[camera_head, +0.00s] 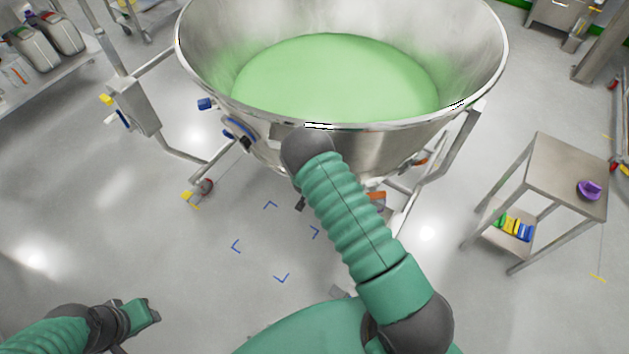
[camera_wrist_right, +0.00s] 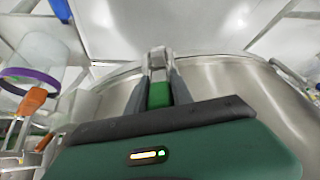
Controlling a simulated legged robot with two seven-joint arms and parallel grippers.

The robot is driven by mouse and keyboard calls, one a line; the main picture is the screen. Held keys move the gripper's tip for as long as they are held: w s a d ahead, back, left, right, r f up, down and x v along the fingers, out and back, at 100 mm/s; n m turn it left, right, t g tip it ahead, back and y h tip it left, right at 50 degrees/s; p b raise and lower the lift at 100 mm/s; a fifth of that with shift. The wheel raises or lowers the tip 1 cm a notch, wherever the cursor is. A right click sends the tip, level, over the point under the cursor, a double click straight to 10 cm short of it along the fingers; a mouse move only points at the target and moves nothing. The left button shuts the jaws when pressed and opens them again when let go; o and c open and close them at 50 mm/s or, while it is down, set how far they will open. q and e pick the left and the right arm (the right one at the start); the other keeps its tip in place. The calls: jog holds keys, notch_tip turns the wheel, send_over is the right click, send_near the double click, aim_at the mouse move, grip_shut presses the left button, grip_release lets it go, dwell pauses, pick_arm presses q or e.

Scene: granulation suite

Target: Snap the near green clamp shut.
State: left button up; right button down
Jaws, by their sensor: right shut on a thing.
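In the right wrist view, my right gripper (camera_wrist_right: 159,80) is shut on a green piece (camera_wrist_right: 159,95), which appears to be the handle of the near green clamp. Grey metal shows at the fingertips, against the steel vessel's side. The clamp's latch is too small and covered to tell whether it is closed. In the head view my right arm reaches to the large steel vessel (camera_head: 470,45), and its elbow and forearm hide the right gripper and the clamp. My left gripper (camera_head: 150,312) hangs low at the left, away from the vessel; its jaw opening is unclear.
The vessel holds green material (camera_head: 335,75). An orange handle (camera_wrist_right: 33,101) and a clear cylinder with a purple ring (camera_wrist_right: 30,78) are left of my right gripper. A steel side table (camera_head: 565,165) with a purple item (camera_head: 590,190) stands right.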

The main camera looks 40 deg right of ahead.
jog(key=c, duration=1.3)
grip_release()
jog(key=shift+w+d+r, duration=0.1)
jog(key=shift+w+r, duration=0.1)
jog(key=shift+w, duration=0.15)
jog(key=shift+c, duration=0.2)
jog(key=shift+o, duration=1.1)
jog(key=shift+s+f, duration=0.1)
jog(key=shift+f, duration=0.1)
jog(key=p+v, duration=0.3)
jog(key=v, duration=1.4)
jog(key=shift+f, duration=0.15)
